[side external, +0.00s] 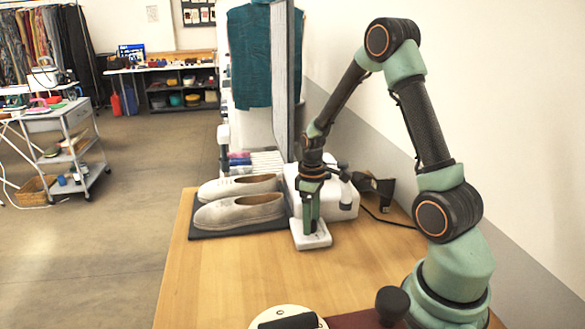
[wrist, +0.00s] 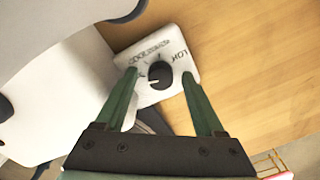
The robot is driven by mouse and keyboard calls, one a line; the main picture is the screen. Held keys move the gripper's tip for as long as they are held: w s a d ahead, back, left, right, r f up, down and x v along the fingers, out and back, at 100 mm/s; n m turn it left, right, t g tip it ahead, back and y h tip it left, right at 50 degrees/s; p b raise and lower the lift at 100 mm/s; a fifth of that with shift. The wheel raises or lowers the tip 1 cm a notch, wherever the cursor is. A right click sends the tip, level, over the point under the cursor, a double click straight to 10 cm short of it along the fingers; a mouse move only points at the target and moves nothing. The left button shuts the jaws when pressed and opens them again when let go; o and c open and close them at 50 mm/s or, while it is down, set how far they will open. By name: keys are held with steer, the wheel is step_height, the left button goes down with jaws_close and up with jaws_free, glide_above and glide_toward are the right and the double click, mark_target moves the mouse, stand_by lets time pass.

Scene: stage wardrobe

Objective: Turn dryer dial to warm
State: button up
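In the side view the white panel (side external: 313,241) lies on the table in front of the white dryer body (side external: 343,203); the knob is hidden there behind my gripper. My gripper (side external: 308,229) points down over the panel. In the wrist view its green fingers (wrist: 159,73) are apart, one either side of the knob, with gaps showing. I cannot tell their height above the panel.
Two pale shoes (side external: 240,207) sit on a dark mat (side external: 212,234) left of the panel. A black nozzle-like object (side external: 375,187) and a cable lie behind right. A round white disc with a black bar stands at the front edge. The table's (side external: 230,275) middle is clear.

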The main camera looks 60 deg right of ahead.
jaws_close()
steer(key=shift+m, duration=0.3)
steer(key=m, duration=0.4)
steer(key=shift+d+m, duration=0.1)
steer(key=shift+m, duration=0.2)
steer(key=m, duration=0.4)
steer(key=shift+m+t, duration=0.3)
steer(key=m, duration=0.5)
steer(key=shift+m, duration=2.5)
